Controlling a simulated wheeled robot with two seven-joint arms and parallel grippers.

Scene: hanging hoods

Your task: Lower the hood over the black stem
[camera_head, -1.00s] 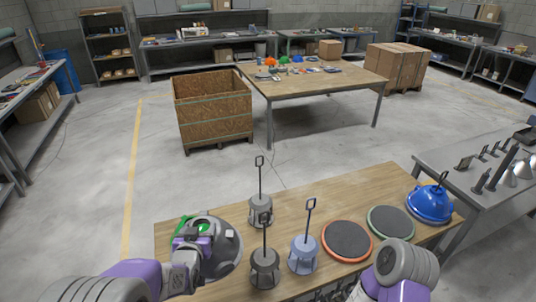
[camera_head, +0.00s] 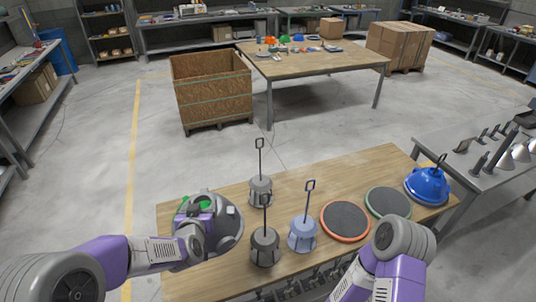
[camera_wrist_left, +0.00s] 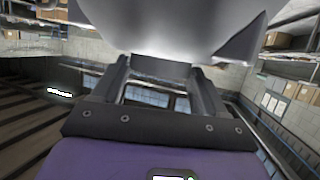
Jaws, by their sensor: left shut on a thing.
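My left gripper (camera_head: 203,209) is over the left end of the wooden bench, shut on a grey rounded hood (camera_head: 228,219). In the left wrist view the hood's pale shell (camera_wrist_left: 165,30) fills the top, above the two fingers (camera_wrist_left: 162,68). The grip point itself is hidden in the head view. The black stem (camera_head: 265,246) stands upright on the bench with a tall loop handle, to the right of the hood and apart from it. A gripper for my right arm does not show; only its purple and grey links are seen.
A grey stem (camera_head: 260,190) and a blue stem (camera_head: 303,234) stand close to the black one. A red-rimmed disc (camera_head: 345,222), a green-rimmed disc (camera_head: 388,202) and a blue hood (camera_head: 427,186) lie to the right. A green thing (camera_head: 183,204) shows partly behind my left gripper.

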